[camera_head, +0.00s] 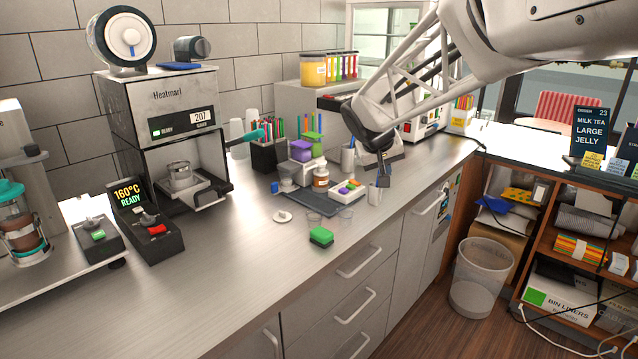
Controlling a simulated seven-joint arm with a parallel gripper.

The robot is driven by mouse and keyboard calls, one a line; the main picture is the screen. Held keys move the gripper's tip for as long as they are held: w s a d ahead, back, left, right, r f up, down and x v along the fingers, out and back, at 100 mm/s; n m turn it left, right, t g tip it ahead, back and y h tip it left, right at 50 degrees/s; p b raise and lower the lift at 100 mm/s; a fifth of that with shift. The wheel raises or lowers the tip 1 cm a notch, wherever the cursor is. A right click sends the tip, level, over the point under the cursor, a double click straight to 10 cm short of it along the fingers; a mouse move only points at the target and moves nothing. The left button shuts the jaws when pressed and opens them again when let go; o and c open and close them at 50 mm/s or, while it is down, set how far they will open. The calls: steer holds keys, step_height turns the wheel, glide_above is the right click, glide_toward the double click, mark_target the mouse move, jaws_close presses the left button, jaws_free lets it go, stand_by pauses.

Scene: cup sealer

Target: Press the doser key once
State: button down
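No part is clearly labelled as the doser key. A small white pad with coloured keys (348,192) lies on the counter right of centre, near a dark mat (308,202). Behind the mat stands a small white device with a purple top (301,150) and a green piece above it. I cannot tell which of these is the doser. My gripper (383,181) points down just right of the keyed pad and a little above it, near the counter's front edge. It appears apart from the pad. Its fingers are small and dark, and their gap cannot be made out.
A tall Heatmari machine (168,95) and a 160°C control box (148,225) stand at left. A green sponge (321,237), white disc (283,216) and small clear cups (345,216) lie near the mat. The front-left counter (215,285) is clear. A bin (482,275) stands below right.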

steer(key=w+a+f+t, duration=0.1)
steer(key=w+a+f, duration=0.1)
steer(key=w, duration=1.1)
steer(key=n+t+h, duration=0.1)
steer(key=n+t, duration=0.1)
glide_above(342, 189)
step_height(342, 189, down, 6)
steer(key=shift+f, duration=0.1)
steer(key=shift+f, duration=4.25)
steer(key=shift+f, duration=0.9)
steer(key=shift+r, duration=0.9)
